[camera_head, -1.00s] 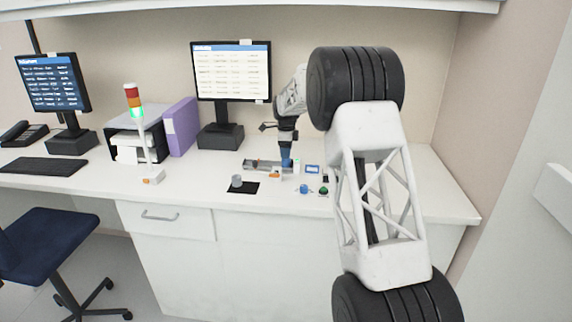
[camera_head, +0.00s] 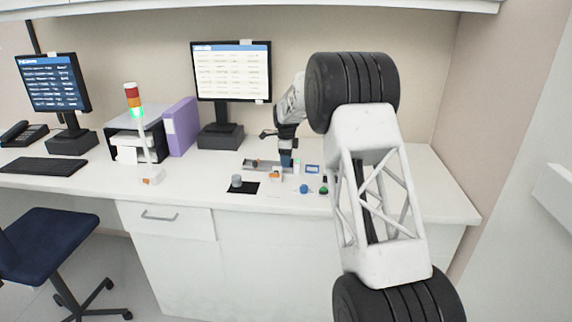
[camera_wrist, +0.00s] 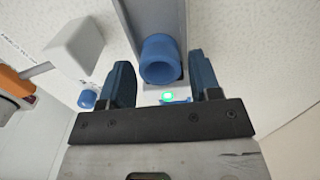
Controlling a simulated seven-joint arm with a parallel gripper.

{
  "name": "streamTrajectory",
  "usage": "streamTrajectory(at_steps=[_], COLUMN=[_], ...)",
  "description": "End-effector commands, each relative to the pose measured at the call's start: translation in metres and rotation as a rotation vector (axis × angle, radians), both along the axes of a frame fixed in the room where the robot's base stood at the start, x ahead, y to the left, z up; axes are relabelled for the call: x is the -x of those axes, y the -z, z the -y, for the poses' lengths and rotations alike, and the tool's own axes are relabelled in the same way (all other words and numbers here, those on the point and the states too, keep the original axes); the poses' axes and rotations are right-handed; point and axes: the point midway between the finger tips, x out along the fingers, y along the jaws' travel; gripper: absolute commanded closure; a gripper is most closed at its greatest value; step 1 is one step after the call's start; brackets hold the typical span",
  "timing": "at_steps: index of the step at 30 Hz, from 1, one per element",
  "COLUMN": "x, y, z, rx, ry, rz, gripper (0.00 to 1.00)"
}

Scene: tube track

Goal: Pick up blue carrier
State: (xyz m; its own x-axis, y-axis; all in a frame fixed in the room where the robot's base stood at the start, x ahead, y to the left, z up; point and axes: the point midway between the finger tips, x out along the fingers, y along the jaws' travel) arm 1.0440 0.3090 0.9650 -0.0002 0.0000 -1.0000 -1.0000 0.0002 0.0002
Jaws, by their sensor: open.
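The blue carrier (camera_wrist: 160,52) is a round blue cup with an open hollow top, seated in a grey track channel (camera_wrist: 141,12) in the wrist view. My gripper (camera_wrist: 158,66) is open, with one dark blue finger on each side of the carrier and visible gaps between. I cannot tell how far down the fingertips reach beside it. In the head view my gripper (camera_head: 286,160) is low over the track on the desk (camera_head: 360,196); the carrier cannot be made out there.
A green light (camera_wrist: 167,96) glows beside the carrier. A white block (camera_wrist: 75,48), a small blue knob (camera_wrist: 87,99) and an orange part (camera_wrist: 14,82) lie to the left. In the head view a grey cylinder (camera_head: 237,181) stands on a black mat, with a monitor (camera_head: 231,72) behind.

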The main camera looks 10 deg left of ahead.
Motion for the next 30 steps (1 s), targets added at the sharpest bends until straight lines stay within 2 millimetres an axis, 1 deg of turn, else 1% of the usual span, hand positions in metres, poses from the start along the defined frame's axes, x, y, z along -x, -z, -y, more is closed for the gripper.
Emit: streamTrajectory(at_steps=[3,5,9,10,11,12,20,30], x=[0.000,0.000,0.000,0.000,0.000,0.000,0.000,0.000], y=[0.000,0.000,0.000,0.000,0.000,0.000,-0.006,-0.026], z=[0.000,0.000,0.000,0.000,0.000,0.000,0.000,0.000], rx=[0.000,0.000,0.000,0.000,0.000,0.000,0.000,0.000], ry=[0.000,0.000,0.000,0.000,0.000,0.000,0.000,0.000], rz=[0.000,0.000,0.000,0.000,0.000,0.000,0.001,0.001], gripper=[0.43,0.50,0.72,0.74,0.74,0.77,0.77,0.77])
